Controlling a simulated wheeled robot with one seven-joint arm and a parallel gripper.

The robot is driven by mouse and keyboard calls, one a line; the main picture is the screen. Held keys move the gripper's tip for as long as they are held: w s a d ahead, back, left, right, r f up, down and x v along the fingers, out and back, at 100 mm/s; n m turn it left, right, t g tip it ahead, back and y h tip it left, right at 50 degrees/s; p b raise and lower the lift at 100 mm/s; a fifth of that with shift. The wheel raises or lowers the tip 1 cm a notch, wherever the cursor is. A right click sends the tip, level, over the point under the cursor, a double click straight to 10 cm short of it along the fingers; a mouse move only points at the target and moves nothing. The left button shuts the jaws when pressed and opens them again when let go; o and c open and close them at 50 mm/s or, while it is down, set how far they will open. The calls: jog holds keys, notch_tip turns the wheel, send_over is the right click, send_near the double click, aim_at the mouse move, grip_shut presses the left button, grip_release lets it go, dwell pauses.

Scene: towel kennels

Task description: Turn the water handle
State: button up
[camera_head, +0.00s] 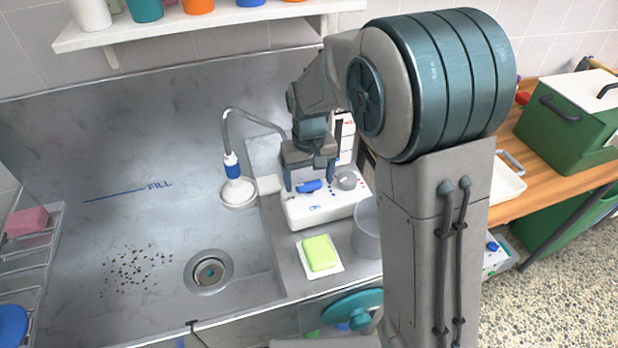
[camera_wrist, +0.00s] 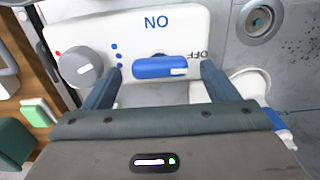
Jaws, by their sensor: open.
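In the wrist view my gripper's two fingers (camera_wrist: 160,75) stand at either end of the handle, with gaps showing. I cannot tell whether a finger touches it. A grey round knob (camera_head: 346,180) sits beside the handle, and also shows in the wrist view (camera_wrist: 83,67).
A metal basin (camera_head: 160,225) with a drain (camera_head: 208,272) and dark specks lies left. A shower head (camera_head: 238,191) on a hose hangs beside the box. A green sponge (camera_head: 319,252) and a clear container (camera_head: 367,230) stand near it. A shelf (camera_head: 190,24) is above.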

jog(key=shift+f, duration=0.6)
jog(key=c, duration=1)
